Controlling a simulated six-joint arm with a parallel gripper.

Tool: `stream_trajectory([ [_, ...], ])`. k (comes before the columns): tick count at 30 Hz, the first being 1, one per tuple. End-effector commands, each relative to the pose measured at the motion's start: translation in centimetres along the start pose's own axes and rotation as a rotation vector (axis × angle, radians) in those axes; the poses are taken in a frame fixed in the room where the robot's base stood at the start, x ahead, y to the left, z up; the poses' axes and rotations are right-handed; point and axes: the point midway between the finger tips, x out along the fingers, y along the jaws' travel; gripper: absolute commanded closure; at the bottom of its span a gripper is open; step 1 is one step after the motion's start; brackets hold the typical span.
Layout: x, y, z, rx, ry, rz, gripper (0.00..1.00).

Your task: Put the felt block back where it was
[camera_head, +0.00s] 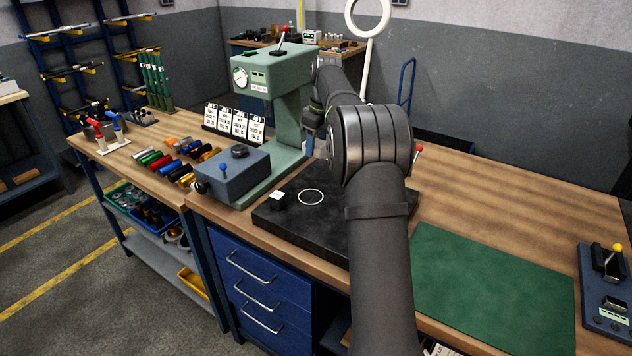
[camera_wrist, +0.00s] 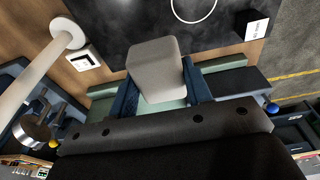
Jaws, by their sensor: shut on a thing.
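The felt block, a pale grey block (camera_wrist: 155,62), is between the two blue fingers of my gripper (camera_wrist: 159,88) in the wrist view. The fingers touch its sides, so my gripper is shut on it. A black plate (camera_head: 285,222) on the bench bears a thin white ring outline (camera_head: 312,197). Part of the ring also shows at the top of the wrist view (camera_wrist: 195,10), beyond the block. In the head view, my arm hides the block and most of my gripper. The block's height above the bench is hard to tell.
A small white-topped block (camera_head: 277,196) sits on the plate, left of the ring. A green press-like machine (camera_head: 289,125) and a blue-grey box with knobs (camera_head: 238,176) stand behind and left. Several coloured cylinders (camera_head: 172,165) lie further left. The green mat (camera_head: 490,290) at right is clear.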

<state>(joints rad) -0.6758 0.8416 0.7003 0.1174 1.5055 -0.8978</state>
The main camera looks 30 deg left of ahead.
Motion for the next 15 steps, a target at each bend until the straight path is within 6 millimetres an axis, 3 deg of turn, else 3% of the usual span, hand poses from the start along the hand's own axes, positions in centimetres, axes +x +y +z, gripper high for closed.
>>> stream_trajectory([
  [9,5.1,0.1,0.7,0.002,-0.002,-0.002,0.73],
  [15,6.7,0.1,0.9,0.001,-0.002,-0.002,0.73],
])
